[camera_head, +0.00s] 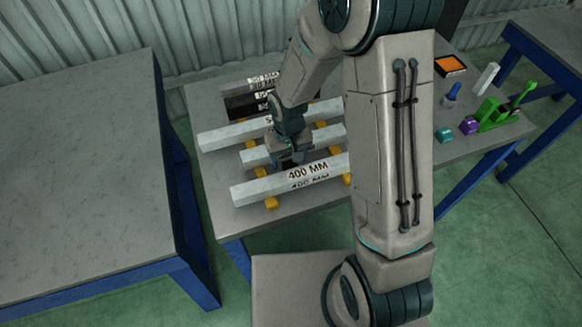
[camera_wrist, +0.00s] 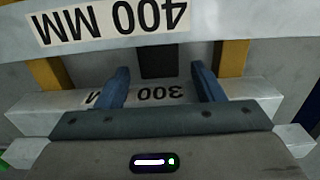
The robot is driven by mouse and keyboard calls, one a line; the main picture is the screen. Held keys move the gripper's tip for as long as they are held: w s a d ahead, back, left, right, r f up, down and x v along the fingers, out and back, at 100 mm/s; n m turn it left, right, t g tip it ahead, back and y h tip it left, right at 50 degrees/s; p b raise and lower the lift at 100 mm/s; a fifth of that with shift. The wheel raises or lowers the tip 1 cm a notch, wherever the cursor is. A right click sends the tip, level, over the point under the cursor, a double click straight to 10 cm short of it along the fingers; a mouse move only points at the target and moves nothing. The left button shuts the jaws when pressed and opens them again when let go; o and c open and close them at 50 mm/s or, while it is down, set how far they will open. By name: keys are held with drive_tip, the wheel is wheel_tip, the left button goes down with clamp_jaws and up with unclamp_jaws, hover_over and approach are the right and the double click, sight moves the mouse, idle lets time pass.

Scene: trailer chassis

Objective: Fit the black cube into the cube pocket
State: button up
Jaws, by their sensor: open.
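My gripper (camera_head: 290,158) is open and points down among the white bars on the near table. In the wrist view its two blue fingers (camera_wrist: 160,69) stand apart, over the bar marked 300. A dark square block (camera_wrist: 160,61), which looks like the black cube, lies between the fingertips, beside the bar marked 400 MM. Clear space shows between it and both fingers. In the head view the cube is mostly hidden by my gripper and arm. I cannot make out the cube pocket in either view.
The bar marked 400 MM (camera_head: 290,181) lies in front of my gripper, across yellow supports (camera_head: 271,202). A longer white bar (camera_head: 228,134) lies behind. A green device (camera_head: 494,116) and small coloured parts stand on the right. The left table (camera_head: 80,170) is bare.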

drive_tip(key=c, duration=1.2)
drive_tip(key=shift+o, duration=0.2)
drive_tip(key=shift+r, duration=0.1)
